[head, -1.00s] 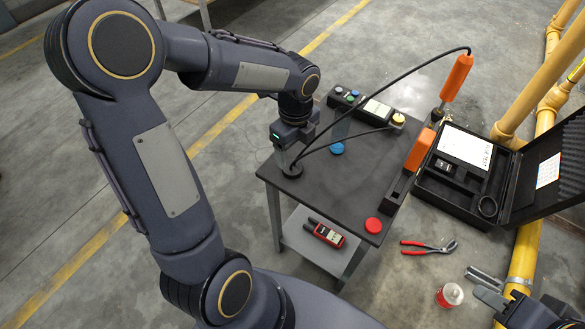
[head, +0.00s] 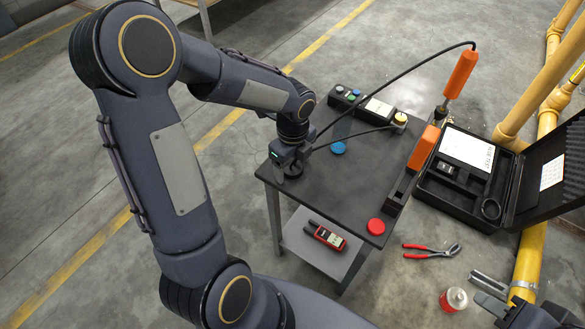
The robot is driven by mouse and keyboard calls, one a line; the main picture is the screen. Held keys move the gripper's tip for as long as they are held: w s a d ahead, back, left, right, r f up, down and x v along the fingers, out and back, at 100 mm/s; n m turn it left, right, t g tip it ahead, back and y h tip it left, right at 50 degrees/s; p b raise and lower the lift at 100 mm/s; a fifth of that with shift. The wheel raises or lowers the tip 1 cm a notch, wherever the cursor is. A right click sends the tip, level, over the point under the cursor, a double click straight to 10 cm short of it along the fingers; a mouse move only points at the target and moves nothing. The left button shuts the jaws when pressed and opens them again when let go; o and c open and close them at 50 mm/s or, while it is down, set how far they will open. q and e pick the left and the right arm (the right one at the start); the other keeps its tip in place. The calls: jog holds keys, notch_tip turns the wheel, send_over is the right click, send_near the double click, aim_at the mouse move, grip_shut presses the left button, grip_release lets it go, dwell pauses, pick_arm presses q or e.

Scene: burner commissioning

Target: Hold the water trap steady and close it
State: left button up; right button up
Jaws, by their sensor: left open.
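My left gripper (head: 287,172) is open and points down at the left corner of the dark-topped table (head: 345,198). Two black hoses meet beside its fingers. One arches to the orange-handled probe (head: 461,75), the other runs to the analyser (head: 379,109). The water trap seems to be where the hoses meet, but the gripper hides most of it. I cannot tell its parts or whether it touches the fingers. My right gripper (head: 498,284) is partly in view at the lower right, away from the table. Its jaw state is unclear.
A red meter (head: 329,237) lies on the lower shelf. Red pliers (head: 432,250), an open black case (head: 452,205) and yellow pipes (head: 527,255) are to the right.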

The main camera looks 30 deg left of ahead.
aim_at(293, 167)
pick_arm(q)
jog(key=c, duration=1)
jog(key=shift+r, duration=0.15)
jog(key=shift+r, duration=0.25)
notch_tip(293, 167, up, 2)
jog(key=shift+r+p, duration=0.2)
jog(key=shift+p, duration=0.4)
jog(key=shift+s+d+r+p, duration=0.15)
jog(key=shift+s+r+p, duration=0.5)
jog(key=shift+s+r, duration=1.35)
jog(key=shift+s+d+r+p, duration=0.15)
jog(key=shift+s+r+p, duration=0.85)
jog(key=shift+s, duration=1.7)
jog(key=shift+s+d+r+p, duration=0.15)
jog(key=shift+s+r+p, duration=0.15)
jog(key=shift+s+r, duration=1.85)
jog(key=shift+s+f, duration=0.15)
jog(key=shift+f, duration=0.05)
